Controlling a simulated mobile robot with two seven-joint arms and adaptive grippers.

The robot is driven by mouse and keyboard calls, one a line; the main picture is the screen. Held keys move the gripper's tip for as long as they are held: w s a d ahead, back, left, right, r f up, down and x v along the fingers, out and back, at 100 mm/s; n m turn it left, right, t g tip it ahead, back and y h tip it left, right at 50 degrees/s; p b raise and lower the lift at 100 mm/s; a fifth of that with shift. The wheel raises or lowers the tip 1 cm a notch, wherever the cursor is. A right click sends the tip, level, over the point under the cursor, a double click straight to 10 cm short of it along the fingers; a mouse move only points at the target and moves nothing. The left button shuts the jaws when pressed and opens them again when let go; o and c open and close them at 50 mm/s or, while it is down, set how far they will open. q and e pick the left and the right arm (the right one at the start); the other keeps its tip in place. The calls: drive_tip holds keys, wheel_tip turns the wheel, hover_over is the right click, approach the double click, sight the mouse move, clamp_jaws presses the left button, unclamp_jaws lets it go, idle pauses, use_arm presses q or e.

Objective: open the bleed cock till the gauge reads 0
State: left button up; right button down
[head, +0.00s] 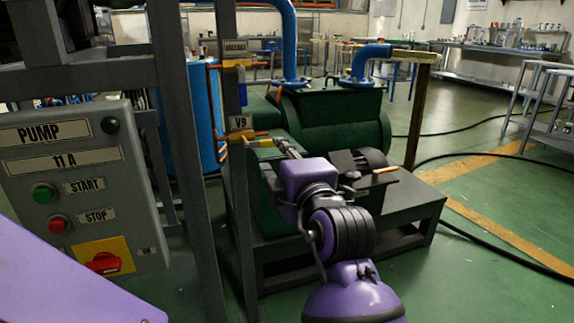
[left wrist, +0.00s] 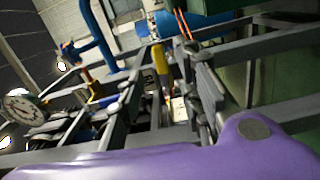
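A small yellow valve body (head: 264,142) with an orange lever (head: 246,136) sits on the grey post beside a tag reading V5 (head: 241,122). A second cock with an orange lever (head: 243,65) is higher on the post, under a tag (head: 235,47) too small to read surely. My left gripper (head: 284,148) is just right of the V5 valve, pointing towards it; I cannot tell whether they touch or whether its fingers are apart. A round white dial gauge (left wrist: 22,108) shows at the left of the left wrist view; its reading is too blurred. My right gripper is not in view.
A pump panel (head: 85,180) with START and STOP buttons stands at the left. Grey posts (head: 190,150) stand before a blue vessel (head: 203,105). A green machine (head: 335,115) on a stand is behind my arm. Black hoses (head: 470,155) cross the floor at right.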

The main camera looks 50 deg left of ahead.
use_arm(q)
drive_tip(key=shift+v, duration=2.05)
